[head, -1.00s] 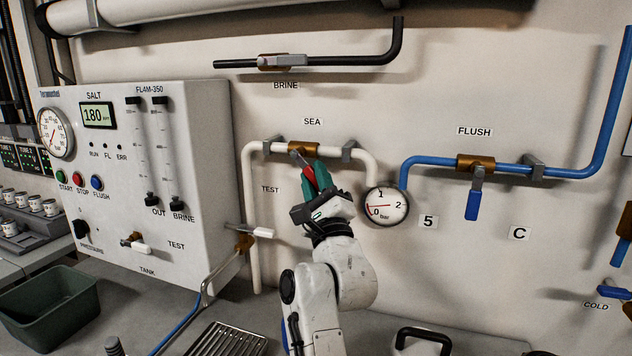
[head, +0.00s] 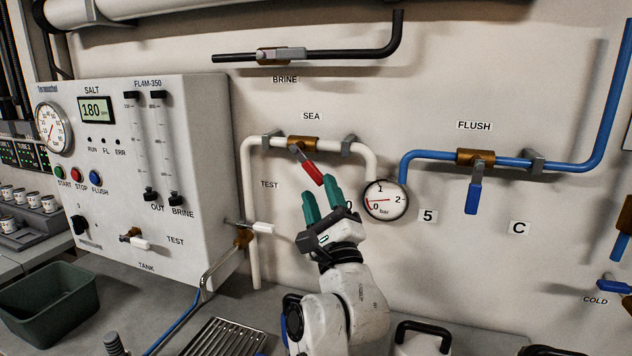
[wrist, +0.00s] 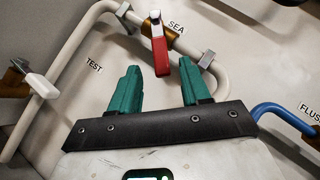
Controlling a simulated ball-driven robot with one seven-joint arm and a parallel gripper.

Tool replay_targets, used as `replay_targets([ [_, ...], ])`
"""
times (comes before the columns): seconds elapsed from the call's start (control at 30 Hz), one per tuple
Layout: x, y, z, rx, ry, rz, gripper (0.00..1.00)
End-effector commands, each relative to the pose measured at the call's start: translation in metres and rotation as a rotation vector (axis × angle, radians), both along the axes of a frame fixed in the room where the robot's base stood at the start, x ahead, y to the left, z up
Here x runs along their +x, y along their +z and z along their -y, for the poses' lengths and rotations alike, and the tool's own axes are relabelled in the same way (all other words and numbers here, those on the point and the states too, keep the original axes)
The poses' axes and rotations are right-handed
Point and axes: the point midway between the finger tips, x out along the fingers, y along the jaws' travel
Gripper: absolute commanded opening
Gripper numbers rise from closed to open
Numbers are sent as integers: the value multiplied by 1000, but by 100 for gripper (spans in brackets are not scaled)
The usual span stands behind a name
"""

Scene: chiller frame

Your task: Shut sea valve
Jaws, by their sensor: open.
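The sea valve has a brass body (head: 303,143) on the white pipe under the SEA label. Its red-ended lever (head: 314,173) slants down to the right from the body. My gripper (head: 321,196) is open just below the lever, with green fingers apart and nothing held. In the wrist view the red lever (wrist: 160,55) sits ahead of the gap between my open fingers (wrist: 158,82). In that view the lever end appears clear of both fingertips. Whether a finger touches it in the head view I cannot tell.
A round gauge (head: 386,200) sits close right of my gripper. The flush valve with a blue lever (head: 473,197) is further right. A white test handle (head: 263,228) sticks out at the left, beside the panel box (head: 210,130).

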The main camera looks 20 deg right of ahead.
Motion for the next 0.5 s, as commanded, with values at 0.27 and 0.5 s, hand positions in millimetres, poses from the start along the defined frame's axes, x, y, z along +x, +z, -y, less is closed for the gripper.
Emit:
replay_targets([
  [0.27,-37,-24,-3,0,2,-1,47],
  [0.5,-46,-29,-1,0,-1,-1,47],
])
